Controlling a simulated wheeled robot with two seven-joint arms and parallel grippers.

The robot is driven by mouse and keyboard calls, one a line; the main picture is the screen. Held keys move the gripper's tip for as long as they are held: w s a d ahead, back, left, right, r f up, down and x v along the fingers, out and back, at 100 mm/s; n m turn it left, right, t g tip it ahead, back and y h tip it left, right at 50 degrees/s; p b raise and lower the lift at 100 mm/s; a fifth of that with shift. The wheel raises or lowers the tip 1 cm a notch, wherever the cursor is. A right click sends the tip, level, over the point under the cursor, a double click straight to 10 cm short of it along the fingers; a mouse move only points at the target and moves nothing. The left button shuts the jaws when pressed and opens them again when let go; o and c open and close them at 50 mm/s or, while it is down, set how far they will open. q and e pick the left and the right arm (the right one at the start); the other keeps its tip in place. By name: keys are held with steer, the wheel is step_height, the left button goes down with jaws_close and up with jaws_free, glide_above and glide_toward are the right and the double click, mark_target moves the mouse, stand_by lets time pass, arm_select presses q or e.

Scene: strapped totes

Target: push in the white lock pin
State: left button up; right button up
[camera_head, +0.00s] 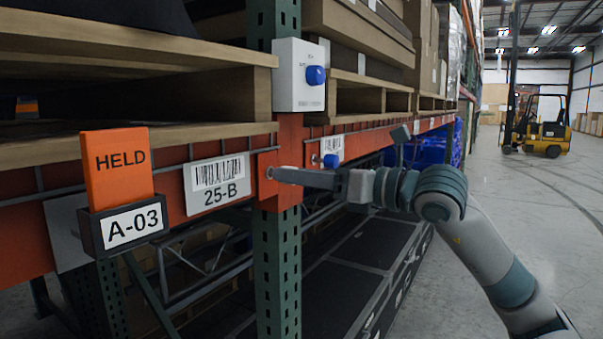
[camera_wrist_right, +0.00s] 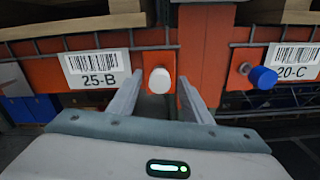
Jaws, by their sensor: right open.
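The white lock pin (camera_wrist_right: 160,80) has a rounded white head and sticks out of an orange plate beside the 25-B label. In the wrist view it shows between my right gripper's two fingertips, with a gap on each side. In the head view my right gripper (camera_head: 280,174) reaches in from the right, its tips close to the orange plate (camera_head: 268,160), and the pin's white head cannot be made out there. The right gripper is open and holds nothing. My left gripper is not in view.
A blue-headed pin (camera_wrist_right: 262,77) sits to the right by the 20-C label. A white box with a blue knob (camera_head: 315,75) is mounted on the green upright above. An orange HELD card (camera_head: 118,168) stands at left. The aisle at right is open, with a forklift (camera_head: 540,128) far off.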

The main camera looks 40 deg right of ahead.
jaws_close()
steer(key=p+x, duration=0.1)
steer(key=x, duration=0.2)
steer(key=shift+r, duration=0.1)
jaws_free()
steer(key=shift+w+a, duration=0.1)
steer(key=shift+w, duration=0.05)
